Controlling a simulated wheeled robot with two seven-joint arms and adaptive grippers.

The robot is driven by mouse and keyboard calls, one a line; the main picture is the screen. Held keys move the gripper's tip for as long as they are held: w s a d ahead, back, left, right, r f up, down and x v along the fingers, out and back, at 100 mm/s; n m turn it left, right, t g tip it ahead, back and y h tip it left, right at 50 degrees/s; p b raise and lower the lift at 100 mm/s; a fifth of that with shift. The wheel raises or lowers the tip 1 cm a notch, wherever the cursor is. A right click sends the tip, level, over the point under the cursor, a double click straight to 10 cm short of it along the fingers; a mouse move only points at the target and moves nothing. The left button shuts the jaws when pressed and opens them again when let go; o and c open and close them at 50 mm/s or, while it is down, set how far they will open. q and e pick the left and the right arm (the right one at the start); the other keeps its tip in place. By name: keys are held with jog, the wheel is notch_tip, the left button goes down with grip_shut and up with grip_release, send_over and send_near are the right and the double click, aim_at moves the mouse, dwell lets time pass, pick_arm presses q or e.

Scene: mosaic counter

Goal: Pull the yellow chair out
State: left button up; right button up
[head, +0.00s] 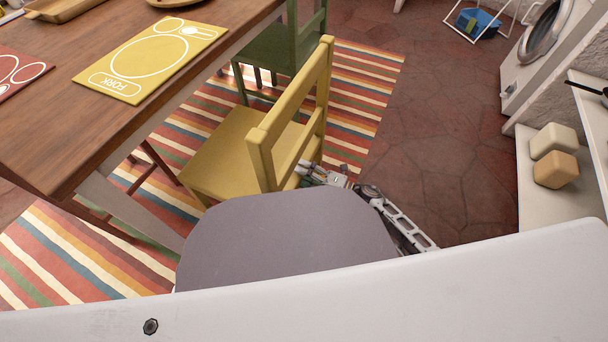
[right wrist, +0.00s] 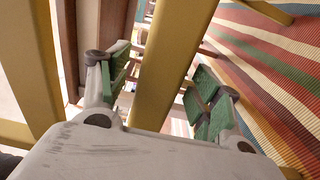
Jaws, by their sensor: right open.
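The yellow chair (head: 222,150) stands at the table's right side with its seat partly under the tabletop. Its backrest faces right, towards the bare floor. My right gripper (head: 312,172) is low behind the backrest, close to its rear side and partly hidden by my grey body in front. In the right wrist view, the open green-padded fingers (right wrist: 162,88) lie on either side of a yellow chair bar (right wrist: 165,60). The fingers look apart from the bar; contact cannot be told. My left gripper is not in view.
The wooden table (head: 60,140) fills the upper left, with a yellow placemat (head: 150,58) on it. A green chair (head: 275,48) stands just beyond the yellow one. A striped rug (head: 350,95) lies beneath. Stone floor (head: 450,120) is clear to the right, up to a white shelf (head: 555,205).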

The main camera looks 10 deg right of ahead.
jog(key=shift+w+a, duration=0.3)
jog(key=shift+a, duration=0.15)
jog(key=shift+c, duration=0.3)
grip_shut()
